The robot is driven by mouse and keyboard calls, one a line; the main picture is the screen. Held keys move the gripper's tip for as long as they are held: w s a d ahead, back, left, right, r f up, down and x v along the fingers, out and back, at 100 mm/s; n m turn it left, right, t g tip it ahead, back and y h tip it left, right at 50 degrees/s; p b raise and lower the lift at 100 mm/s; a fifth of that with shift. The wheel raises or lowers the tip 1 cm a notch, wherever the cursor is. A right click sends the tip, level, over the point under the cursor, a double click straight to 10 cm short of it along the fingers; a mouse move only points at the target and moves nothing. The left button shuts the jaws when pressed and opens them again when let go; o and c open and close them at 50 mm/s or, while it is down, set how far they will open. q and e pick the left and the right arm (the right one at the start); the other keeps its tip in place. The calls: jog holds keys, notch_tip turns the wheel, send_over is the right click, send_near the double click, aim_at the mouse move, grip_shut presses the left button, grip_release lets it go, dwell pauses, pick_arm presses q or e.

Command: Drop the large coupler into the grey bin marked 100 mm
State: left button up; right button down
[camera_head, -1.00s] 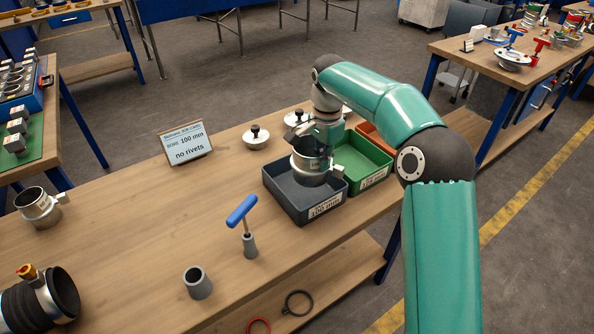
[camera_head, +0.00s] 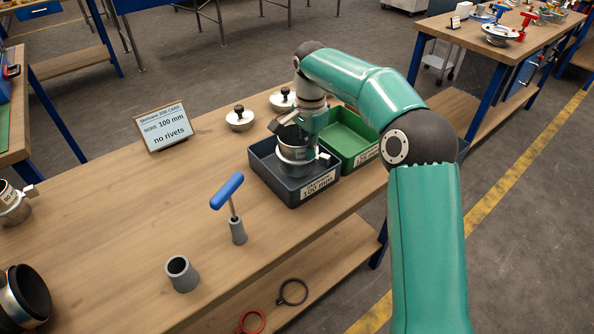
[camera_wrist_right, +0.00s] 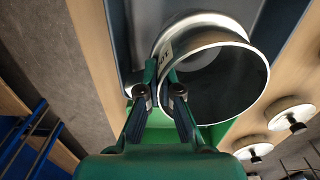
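The large coupler (camera_head: 296,154), a short silver metal sleeve with a clamp, is upright inside the grey bin (camera_head: 318,188), whose front label reads 100 mm. Whether it touches the bin floor is hidden. My right gripper (camera_head: 300,133) comes down over the coupler from above. In the right wrist view the fingers of my right gripper (camera_wrist_right: 163,92) are close together, one on each side of the wall of the coupler (camera_wrist_right: 228,85), and its round opening faces the camera. My left gripper is not in view.
A job card (camera_head: 163,128), a blue T-handled tool (camera_head: 233,208) and a grey cup (camera_head: 182,273) stand on the bench.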

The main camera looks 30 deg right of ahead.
jog(key=c, duration=1.2)
grip_release()
jog(key=shift+c, duration=0.2)
notch_tip(320, 180, up, 9)
jog(key=shift+r, duration=1.4)
jog(key=shift+s, duration=0.1)
